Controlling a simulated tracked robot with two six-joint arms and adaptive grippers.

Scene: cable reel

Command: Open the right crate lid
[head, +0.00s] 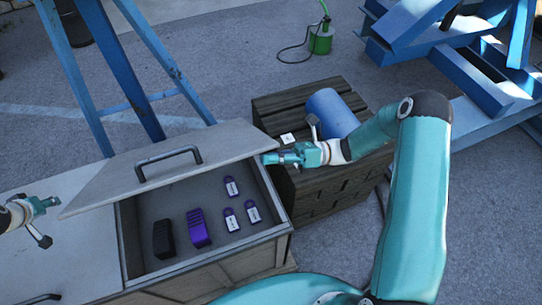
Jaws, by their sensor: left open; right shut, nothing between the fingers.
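The right crate (205,268) is a wooden box, partly uncovered at its front. Its pale grey lid (110,185) with a dark bar handle (168,160) lies across the back part and overhangs to the left; I cannot tell how far it is tilted or slid. Inside the crate are a black block (162,240), a purple block (198,228) and several small purple-and-white items (231,187). My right gripper (268,158) is shut and empty, at the lid's right corner; contact is unclear. My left gripper (54,203) is open, just left of the lid's left corner.
A left crate with a closed grey top (60,265) and dark handle (38,299) adjoins. Blue trestles (130,75) and a green can (320,42) stand behind.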

